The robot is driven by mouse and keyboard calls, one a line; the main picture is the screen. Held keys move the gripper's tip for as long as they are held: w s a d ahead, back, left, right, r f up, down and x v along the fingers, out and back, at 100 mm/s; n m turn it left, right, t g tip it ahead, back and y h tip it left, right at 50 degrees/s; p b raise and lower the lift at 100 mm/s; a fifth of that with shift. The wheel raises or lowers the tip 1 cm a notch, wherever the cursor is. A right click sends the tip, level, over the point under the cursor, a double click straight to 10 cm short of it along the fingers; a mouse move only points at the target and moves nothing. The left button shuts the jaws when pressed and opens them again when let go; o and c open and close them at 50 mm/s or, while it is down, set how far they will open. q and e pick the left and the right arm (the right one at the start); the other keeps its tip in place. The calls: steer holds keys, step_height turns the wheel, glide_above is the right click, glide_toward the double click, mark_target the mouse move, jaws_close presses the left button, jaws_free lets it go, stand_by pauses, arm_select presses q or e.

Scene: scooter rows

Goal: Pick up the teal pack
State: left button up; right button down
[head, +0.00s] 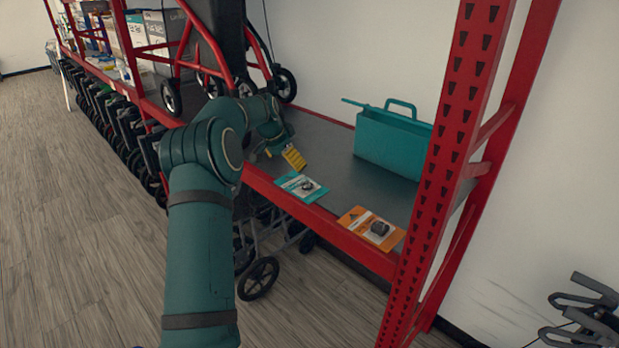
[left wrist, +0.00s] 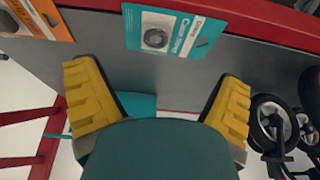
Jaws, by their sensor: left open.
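The teal pack (head: 301,186) is a flat teal and white card pack with a dark round item on it. It lies on the grey shelf near its front red edge. It also shows at the top middle of the left wrist view (left wrist: 172,32). My left gripper (head: 292,158) is over the shelf, just behind and left of the pack in the head view. In the left wrist view its yellow fingers (left wrist: 158,98) are wide apart with nothing between them, and the pack lies beyond them. My right gripper does not show.
An orange pack (head: 371,229) lies to the right on the same grey shelf (head: 335,150). A teal case (head: 394,139) with a handle stands behind. A red perforated post (head: 452,160) bounds the shelf at right. Black wheels (head: 284,84) of a red-framed scooter stand at left.

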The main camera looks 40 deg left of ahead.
mark_target(302, 184)
arm_select(q)
steer(key=x, duration=0.7)
steer(key=shift+f, duration=0.45)
steer(key=shift+w+d+p+x, duration=0.1)
steer(key=shift+w+p+x, duration=0.1)
steer(key=shift+x, duration=0.7)
steer(key=shift+w+d+p+x, duration=0.1)
steer(key=shift+p+x, duration=0.05)
steer(key=shift+x, duration=0.75)
steer(key=shift+w+d+p+x, duration=0.1)
steer(key=shift+w+p+x, duration=0.1)
steer(key=shift+x, duration=0.7)
steer(key=shift+r, duration=0.2)
steer(key=c, duration=1.3)
